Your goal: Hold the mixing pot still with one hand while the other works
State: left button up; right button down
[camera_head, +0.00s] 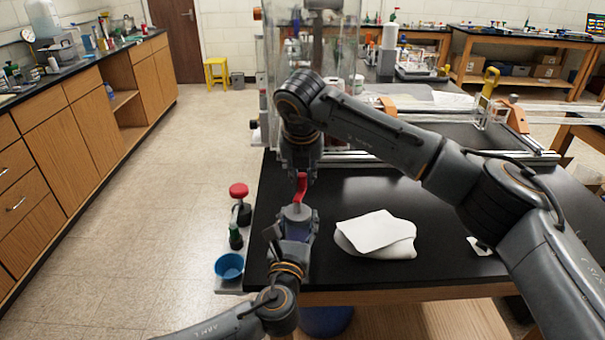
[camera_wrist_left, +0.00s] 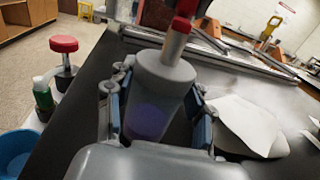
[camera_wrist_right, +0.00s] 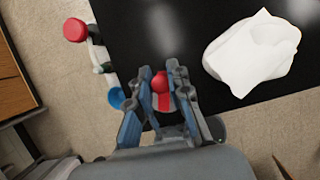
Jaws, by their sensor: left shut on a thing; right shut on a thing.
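The mixing pot is a grey, tapered vessel (camera_head: 297,212) near the left edge of the black bench; it also shows in the left wrist view (camera_wrist_left: 163,80). My left gripper (camera_head: 296,228) is shut on it, with a finger on each side of its body. A red-handled tool (camera_head: 301,187) with a grey shaft stands up from the pot's top, slightly tilted in the left wrist view. My right gripper (camera_head: 301,172) is above the pot, shut on the red handle, which shows between its fingers in the right wrist view (camera_wrist_right: 162,88). The tool's lower end is hidden.
A red-topped item (camera_head: 239,191), a green bottle (camera_head: 236,238) and a blue bowl (camera_head: 229,266) stand beyond the bench's left edge. A white sheet on a pale, rounded thing (camera_head: 376,235) lies right of the pot. A clear-walled apparatus and rail frame (camera_head: 440,157) stand behind.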

jog(key=shift+a+n+y, duration=0.25)
jog(key=shift+n+y, duration=0.05)
jog(key=shift+n, duration=0.5)
jog(key=c, duration=1.2)
grip_release()
jog(key=v, duration=1.2)
